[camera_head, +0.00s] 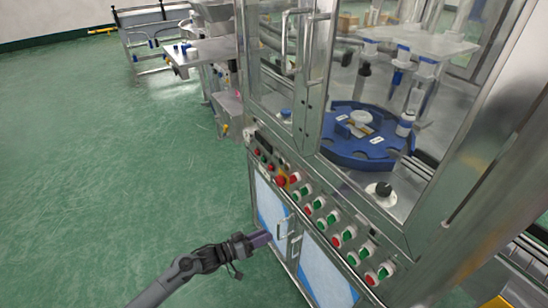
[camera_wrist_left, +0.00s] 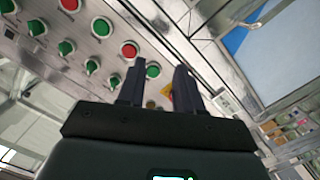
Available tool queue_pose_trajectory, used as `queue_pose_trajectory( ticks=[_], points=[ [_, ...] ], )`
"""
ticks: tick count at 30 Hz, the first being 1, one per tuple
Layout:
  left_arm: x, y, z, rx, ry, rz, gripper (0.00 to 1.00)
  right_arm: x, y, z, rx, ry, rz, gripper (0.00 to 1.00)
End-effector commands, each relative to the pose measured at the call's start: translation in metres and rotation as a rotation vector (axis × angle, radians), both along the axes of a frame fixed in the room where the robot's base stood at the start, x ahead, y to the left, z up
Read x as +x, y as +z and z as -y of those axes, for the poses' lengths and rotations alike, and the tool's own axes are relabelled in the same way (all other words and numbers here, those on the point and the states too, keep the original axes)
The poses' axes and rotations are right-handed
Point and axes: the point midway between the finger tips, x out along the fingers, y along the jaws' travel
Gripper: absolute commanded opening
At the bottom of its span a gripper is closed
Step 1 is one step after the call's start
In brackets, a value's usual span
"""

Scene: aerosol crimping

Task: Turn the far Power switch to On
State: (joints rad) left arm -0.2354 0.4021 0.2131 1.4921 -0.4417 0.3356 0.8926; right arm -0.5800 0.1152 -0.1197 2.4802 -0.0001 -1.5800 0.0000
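The machine's control panel (camera_head: 330,215) carries a slanted double row of green switches and red buttons. Its labels are too small to read, so I cannot tell which knob is the far Power switch or its setting. At the panel's far end are a red emergency button (camera_head: 281,181) and smaller red buttons. My left gripper (camera_head: 268,237) is in front of the cabinet doors, below the panel. My right gripper is not in view.
Cabinet doors with metal handles (camera_head: 283,229) lie close to my left gripper. Above the panel are a blue turntable (camera_head: 372,160) and a black knob (camera_head: 384,189). A side table (camera_head: 205,52) stands at the back. The green floor at left is clear.

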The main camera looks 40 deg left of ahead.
Motion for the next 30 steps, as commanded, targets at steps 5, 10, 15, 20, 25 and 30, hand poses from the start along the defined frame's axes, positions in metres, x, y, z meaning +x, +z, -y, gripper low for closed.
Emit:
queue_pose_trajectory(
  ticks=[5, 10, 15, 20, 25, 30],
  points=[
    [0.022, 0.088, -0.033, 0.034, 0.033, 0.030, 0.35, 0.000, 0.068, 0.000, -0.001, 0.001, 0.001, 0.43],
    [0.037, 0.135, -0.042, 0.052, 0.038, 0.067, 0.35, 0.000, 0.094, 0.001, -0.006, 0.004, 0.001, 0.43],
    [0.045, 0.153, -0.042, 0.055, 0.037, 0.082, 0.35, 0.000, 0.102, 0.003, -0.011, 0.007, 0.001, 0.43],
    [0.057, 0.154, -0.039, 0.054, 0.036, 0.086, 0.35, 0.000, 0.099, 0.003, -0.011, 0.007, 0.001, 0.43],
    [0.081, 0.153, -0.032, 0.054, 0.037, 0.087, 0.35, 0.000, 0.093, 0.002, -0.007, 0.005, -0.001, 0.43],
    [0.109, 0.153, -0.025, 0.055, 0.038, 0.086, 0.35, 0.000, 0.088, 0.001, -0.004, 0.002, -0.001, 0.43]
  ],
)
